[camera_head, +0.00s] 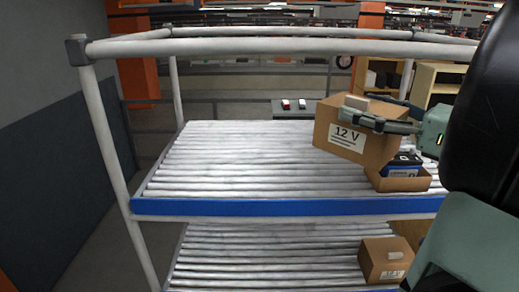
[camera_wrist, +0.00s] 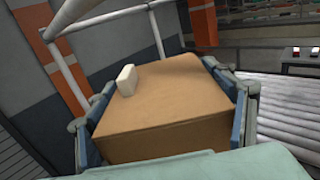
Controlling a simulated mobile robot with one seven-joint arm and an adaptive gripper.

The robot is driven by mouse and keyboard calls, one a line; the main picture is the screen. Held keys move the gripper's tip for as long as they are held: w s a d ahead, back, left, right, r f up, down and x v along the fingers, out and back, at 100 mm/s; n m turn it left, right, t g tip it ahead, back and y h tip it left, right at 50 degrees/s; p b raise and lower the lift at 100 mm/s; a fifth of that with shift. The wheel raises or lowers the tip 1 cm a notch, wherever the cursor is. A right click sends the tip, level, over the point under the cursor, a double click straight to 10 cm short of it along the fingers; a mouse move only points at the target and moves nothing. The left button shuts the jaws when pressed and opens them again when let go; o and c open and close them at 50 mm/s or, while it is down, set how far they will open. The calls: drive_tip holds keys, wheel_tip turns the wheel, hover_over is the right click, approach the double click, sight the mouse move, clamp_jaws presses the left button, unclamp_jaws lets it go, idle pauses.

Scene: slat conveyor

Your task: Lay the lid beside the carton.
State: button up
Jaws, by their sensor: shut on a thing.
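The lid (camera_head: 340,138) is a brown cardboard cover with a "12 V" label and a pale block handle on top. My gripper (camera_head: 378,118) is shut on it, and in the wrist view the fingers (camera_wrist: 165,112) lie along two opposite sides of the lid (camera_wrist: 170,95). The lid hangs tilted, up and to the left of the open carton (camera_head: 412,184). The carton is a low brown tray on the upper slats near the blue edge. A dark blue battery (camera_head: 402,166) stands in it. The lid's underside is hidden.
The slat conveyor's upper deck (camera_head: 230,165) is bare left of the carton. A blue rail (camera_head: 280,206) runs along its front, and white frame posts and bars (camera_head: 110,150) surround it. A closed "12 V" carton (camera_head: 384,260) stands on the lower deck.

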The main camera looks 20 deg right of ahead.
drive_tip(key=w+a+f+b, duration=0.2)
drive_tip(key=w+f+b, duration=0.1)
drive_tip(key=f, duration=0.1)
drive_tip(key=w+a+f+b, duration=0.3)
drive_tip(key=w+f+b, duration=0.1)
drive_tip(key=w+a+f+b, duration=0.2)
drive_tip(key=w+f+b, duration=0.2)
drive_tip(key=shift+a, duration=0.2)
drive_tip(key=shift+s+f+b, duration=0.1)
drive_tip(key=shift+f+b, duration=0.25)
drive_tip(key=shift+b, duration=0.15)
drive_tip(key=shift+f, duration=0.1)
drive_tip(key=o, duration=1.1)
